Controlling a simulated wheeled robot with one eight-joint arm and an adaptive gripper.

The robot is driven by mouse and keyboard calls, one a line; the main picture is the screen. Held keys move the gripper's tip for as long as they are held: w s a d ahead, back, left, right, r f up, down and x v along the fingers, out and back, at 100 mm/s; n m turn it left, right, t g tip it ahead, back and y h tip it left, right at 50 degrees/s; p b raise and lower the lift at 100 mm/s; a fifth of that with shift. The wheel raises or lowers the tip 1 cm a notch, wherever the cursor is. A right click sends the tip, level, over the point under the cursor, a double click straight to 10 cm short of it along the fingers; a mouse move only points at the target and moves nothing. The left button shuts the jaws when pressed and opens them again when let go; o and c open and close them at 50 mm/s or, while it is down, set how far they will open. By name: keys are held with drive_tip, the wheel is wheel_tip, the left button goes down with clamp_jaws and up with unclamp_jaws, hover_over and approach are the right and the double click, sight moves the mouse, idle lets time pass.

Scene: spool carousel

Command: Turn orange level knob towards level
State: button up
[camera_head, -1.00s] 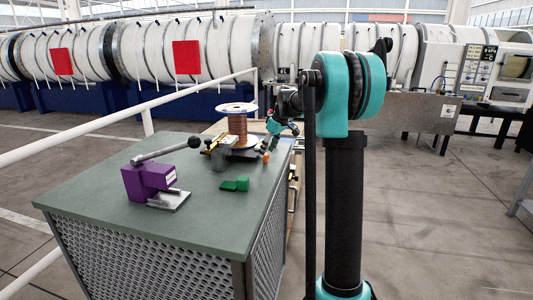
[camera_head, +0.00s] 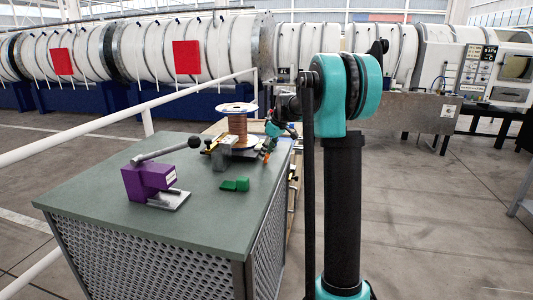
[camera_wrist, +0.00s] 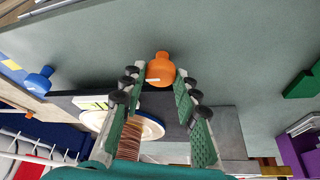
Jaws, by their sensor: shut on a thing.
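The orange level knob (camera_wrist: 160,70) is round with a small neck and a pale mark, and shows at the top centre of the wrist view between my fingertips. In the head view the orange knob (camera_head: 266,157) is tiny at the right edge of the table, beside the copper spool. My gripper (camera_wrist: 161,74) is shut on the knob, with a green-padded finger on each side of it. In the head view my gripper (camera_head: 268,146) comes down over the knob and partly hides it. The knob's exact angle cannot be made out.
The copper spool (camera_head: 237,125) stands on its carousel close to my gripper. A blue knob (camera_wrist: 38,82) is at the left of the wrist view. A green block (camera_head: 235,184) and a purple lever device (camera_head: 147,182) sit on the green table (camera_head: 90,205); its front is clear.

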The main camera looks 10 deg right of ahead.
drive_tip(key=shift+m, duration=0.4)
drive_tip(key=m+h, duration=0.1)
drive_tip(key=m, duration=0.1)
drive_tip(key=m+t+h, duration=0.1)
drive_tip(key=m, duration=0.2)
drive_tip(key=shift+a, duration=0.2)
drive_tip(key=m+h, duration=0.1)
drive_tip(key=m, duration=0.2)
drive_tip(key=m+h, duration=0.1)
drive_tip(key=m, duration=0.2)
drive_tip(key=shift+a+m, duration=0.15)
drive_tip(key=shift+m, duration=0.15)
drive_tip(key=shift+h, duration=0.3)
drive_tip(key=o, duration=1.1)
drive_tip(key=shift+s+r, duration=0.1)
drive_tip(key=shift+r, duration=0.05)
drive_tip(key=shift+v, duration=3.85)
